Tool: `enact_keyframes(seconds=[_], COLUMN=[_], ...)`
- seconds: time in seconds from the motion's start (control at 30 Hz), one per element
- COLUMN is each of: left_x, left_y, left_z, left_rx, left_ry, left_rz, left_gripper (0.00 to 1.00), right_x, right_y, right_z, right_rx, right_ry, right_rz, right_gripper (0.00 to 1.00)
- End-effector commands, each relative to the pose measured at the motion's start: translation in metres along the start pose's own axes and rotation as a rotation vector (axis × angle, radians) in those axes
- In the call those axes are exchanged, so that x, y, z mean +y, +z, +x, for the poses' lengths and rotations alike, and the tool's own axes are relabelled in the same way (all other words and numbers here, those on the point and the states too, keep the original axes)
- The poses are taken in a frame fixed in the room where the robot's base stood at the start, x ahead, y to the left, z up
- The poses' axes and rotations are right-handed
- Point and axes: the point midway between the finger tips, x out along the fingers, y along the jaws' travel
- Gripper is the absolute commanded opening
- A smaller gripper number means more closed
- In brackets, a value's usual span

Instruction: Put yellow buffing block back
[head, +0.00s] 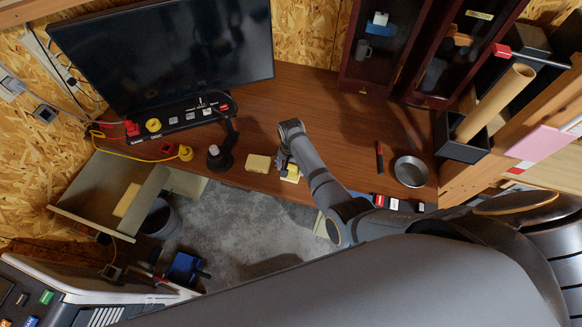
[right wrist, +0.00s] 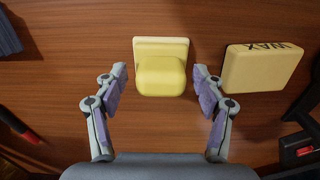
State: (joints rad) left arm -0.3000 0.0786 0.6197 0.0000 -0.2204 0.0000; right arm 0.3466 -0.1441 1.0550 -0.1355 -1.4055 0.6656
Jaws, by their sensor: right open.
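The yellow buffing block (right wrist: 161,78) lies on the brown bench top, a pale flat base with a rounded yellow grip. In the head view the block (head: 292,174) is partly hidden by my right gripper (head: 284,163). In the right wrist view my right gripper (right wrist: 160,72) is open, with one finger on each side of the block and a visible gap at both sides. It is not holding the block. My left gripper is not in view.
A pale yellow block marked WAX (right wrist: 262,68) lies close beside, right in the wrist view. A black monitor (head: 165,52), a labelled strip (head: 178,118), a metal bowl (head: 411,171) and a red-and-black tool (head: 379,158) are around. An open drawer (head: 85,213) juts out left. Mid-bench behind the gripper is clear.

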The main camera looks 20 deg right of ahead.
Motion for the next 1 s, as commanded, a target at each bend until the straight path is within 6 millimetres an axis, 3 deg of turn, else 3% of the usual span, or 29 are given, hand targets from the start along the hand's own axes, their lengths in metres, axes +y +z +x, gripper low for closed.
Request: enact_keyframes(seconds=[0.17,0.4,0.6,0.7,1.0], left_x=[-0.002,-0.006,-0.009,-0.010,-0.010], left_y=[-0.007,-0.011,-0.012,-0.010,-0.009], left_z=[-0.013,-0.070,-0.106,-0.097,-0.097], left_rx=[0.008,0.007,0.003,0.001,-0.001], left_ry=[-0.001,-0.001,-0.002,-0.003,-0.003], left_rz=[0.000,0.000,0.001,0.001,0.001], left_gripper=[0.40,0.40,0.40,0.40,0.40], right_x=[0.000,0.000,0.000,-0.001,0.000], right_y=[0.000,0.000,0.000,-0.001,0.000], right_z=[-0.015,-0.069,-0.103,-0.110,-0.124], right_rx=[0.000,0.000,-0.001,0.002,0.000], right_ry=[0.000,0.000,0.001,-0.002,0.000], right_rz=[0.000,0.000,0.000,0.000,-0.001], right_gripper=[0.70,0.70,0.70,0.70,0.70])
